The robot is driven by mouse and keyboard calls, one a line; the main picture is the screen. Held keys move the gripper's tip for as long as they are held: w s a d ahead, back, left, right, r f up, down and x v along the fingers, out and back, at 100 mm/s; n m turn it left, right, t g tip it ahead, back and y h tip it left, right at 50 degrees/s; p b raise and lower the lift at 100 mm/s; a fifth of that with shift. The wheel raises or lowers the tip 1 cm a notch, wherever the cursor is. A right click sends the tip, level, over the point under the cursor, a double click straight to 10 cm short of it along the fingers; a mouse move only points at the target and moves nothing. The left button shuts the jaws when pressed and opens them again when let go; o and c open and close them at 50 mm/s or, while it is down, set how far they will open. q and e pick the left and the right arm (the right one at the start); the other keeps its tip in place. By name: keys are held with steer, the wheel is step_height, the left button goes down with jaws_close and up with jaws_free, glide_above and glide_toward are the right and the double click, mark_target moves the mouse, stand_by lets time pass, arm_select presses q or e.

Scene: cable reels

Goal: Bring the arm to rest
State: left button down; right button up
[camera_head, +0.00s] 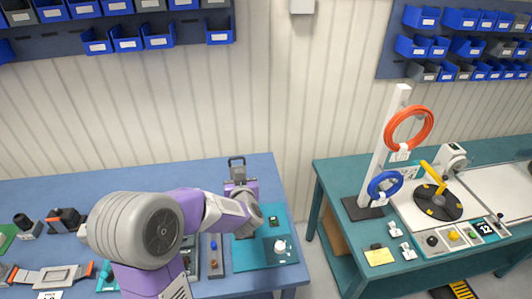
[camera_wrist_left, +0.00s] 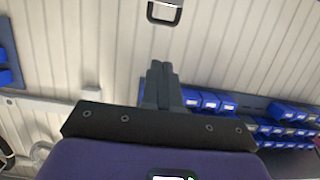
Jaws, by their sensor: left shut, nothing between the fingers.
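My left arm (camera_head: 165,225) comes in from the lower left in the head view and reaches over the blue table (camera_head: 265,180). My left gripper (camera_head: 237,162) is at the arm's far end, near the table's back edge and the wall. In the left wrist view the two dark fingers (camera_wrist_left: 161,70) are together, with nothing between them. The wall fills most of the picture behind them. My right gripper is not in view.
A teal mat (camera_head: 285,262) with small parts lies right of the arm. A second table (camera_head: 455,156) stands farther right with an orange cable coil (camera_head: 426,128) and a blue coil (camera_head: 394,185) on a white post. Blue bins (camera_head: 158,41) hang on the wall.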

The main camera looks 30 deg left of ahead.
arm_select(q)
steer(key=shift+w, duration=0.1)
steer(key=s+d+f+m+g+h, duration=0.2)
steer(key=d+f+h, duration=0.2)
steer(key=d+f, duration=0.6)
steer(key=s+d+f+m+g+h, duration=0.15)
steer(key=d+f+h, duration=0.3)
steer(key=f, duration=0.85)
steer(key=s+d+f+m+g+h, duration=0.1)
steer(key=s+d+f+g+h, duration=0.25)
steer(key=s+d+f, duration=0.45)
steer(key=s+d+f+m+g+h, duration=0.1)
steer(key=s+d+f+g+h, duration=0.1)
steer(key=s+d+f+g, duration=0.45)
steer(key=s+f+t+b, duration=0.2)
steer(key=s+f+b, duration=0.1)
steer(key=f+b, duration=1)
steer(key=shift+s+d+f+t+b, duration=0.35)
steer(key=shift+d+f+b, duration=0.05)
steer(key=shift+b, duration=0.6)
